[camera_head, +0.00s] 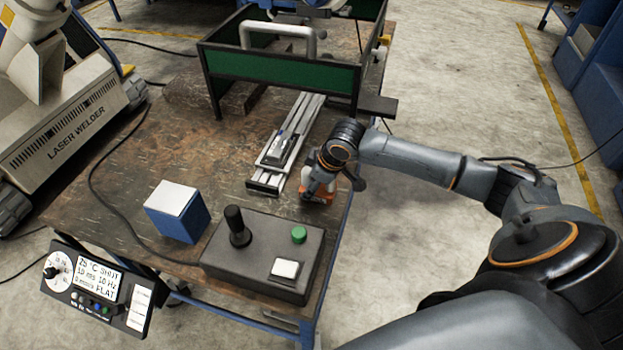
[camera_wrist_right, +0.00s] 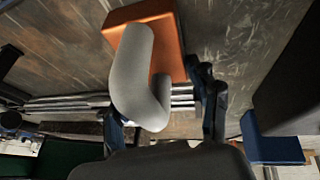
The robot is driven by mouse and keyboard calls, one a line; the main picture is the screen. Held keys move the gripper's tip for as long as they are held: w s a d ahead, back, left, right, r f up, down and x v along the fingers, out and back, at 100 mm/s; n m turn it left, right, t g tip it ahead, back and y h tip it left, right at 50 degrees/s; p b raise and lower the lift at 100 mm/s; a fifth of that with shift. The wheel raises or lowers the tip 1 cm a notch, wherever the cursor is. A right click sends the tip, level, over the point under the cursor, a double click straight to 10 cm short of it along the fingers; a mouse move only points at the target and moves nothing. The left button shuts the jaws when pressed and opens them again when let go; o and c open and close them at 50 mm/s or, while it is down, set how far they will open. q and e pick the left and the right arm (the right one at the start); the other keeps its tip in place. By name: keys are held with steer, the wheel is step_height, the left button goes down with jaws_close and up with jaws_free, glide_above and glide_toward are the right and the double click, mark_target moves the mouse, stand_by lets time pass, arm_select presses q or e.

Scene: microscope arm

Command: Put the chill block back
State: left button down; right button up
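An orange block (camera_wrist_right: 150,35) with a thick pale grey bent handle (camera_wrist_right: 145,85), apparently the chill block, shows at the top middle of the right wrist view. In the head view a bit of the orange block (camera_head: 316,195) shows on the table beside the near end of the metal rail, mostly hidden by my right gripper. My right gripper (camera_wrist_right: 165,110) has its two dark fingers apart, one on each side of the handle. There is a visible gap between the handle and the right-hand finger. My left gripper is in neither view.
The metal rail (camera_head: 308,110) carries a small clamp-like piece (camera_head: 281,148). A blue box with a white top (camera_head: 179,215) and a joystick console (camera_head: 262,255) stand near the front edge. A green-walled frame (camera_head: 285,75) stands behind. A laser welder (camera_head: 65,120) is at left. Bare tabletop lies left of the rail.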

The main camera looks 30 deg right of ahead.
steer(key=o, duration=0.4)
steer(key=shift+s, duration=0.1)
steer(key=shift+c, duration=0.2)
steer(key=v, duration=1.2)
steer(key=shift+r, duration=0.1)
